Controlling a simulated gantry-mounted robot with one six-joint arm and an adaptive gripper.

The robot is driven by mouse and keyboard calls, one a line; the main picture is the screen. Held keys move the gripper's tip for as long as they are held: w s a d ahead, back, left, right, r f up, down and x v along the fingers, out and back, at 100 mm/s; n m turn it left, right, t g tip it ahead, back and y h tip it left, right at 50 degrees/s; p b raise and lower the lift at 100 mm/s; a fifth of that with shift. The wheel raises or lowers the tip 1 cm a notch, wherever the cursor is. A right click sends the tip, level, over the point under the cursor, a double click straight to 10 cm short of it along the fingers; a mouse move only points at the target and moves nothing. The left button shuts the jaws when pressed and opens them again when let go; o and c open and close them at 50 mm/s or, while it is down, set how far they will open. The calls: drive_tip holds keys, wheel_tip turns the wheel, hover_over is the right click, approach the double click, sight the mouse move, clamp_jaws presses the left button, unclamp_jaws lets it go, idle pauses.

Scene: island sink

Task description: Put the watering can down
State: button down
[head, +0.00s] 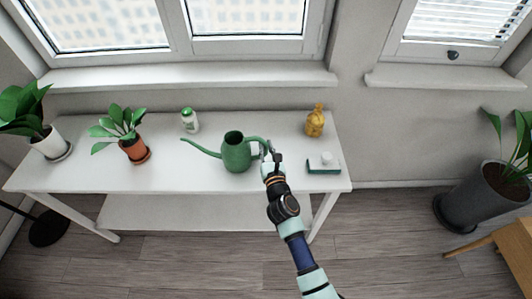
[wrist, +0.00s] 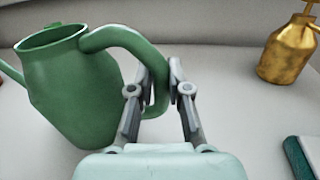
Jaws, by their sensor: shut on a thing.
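A green watering can (head: 236,155) is upright at the middle of the white table (head: 90,180), its spout pointing left and its handle to the right. Whether its base touches the tabletop or hovers just above it, I cannot tell. My gripper (head: 268,152) is at the can's right side. In the wrist view the green can (wrist: 75,90) fills the left, and my gripper (wrist: 158,80) is shut on its curved handle, with a finger on either side. The can's underside is hidden.
A brass sprayer (head: 315,122) and a green box with a white top (head: 324,164) are to the right. A white bottle with a green cap (head: 189,122), a terracotta-potted plant (head: 133,148) and a white-potted plant (head: 48,143) are to the left. Bare tabletop lies between.

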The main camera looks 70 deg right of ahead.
drive_tip(key=c, duration=1.1)
unclamp_jaws()
drive_tip(key=shift+r, duration=0.15)
drive_tip(key=shift+s+a+r, duration=0.1)
drive_tip(key=shift+a, duration=0.1)
drive_tip(key=p+v, duration=0.1)
drive_tip(key=v, duration=1)
drive_tip(key=shift+s+a+p, duration=0.2)
drive_tip(key=shift+a+p, duration=0.05)
drive_tip(key=shift+p, duration=0.15)
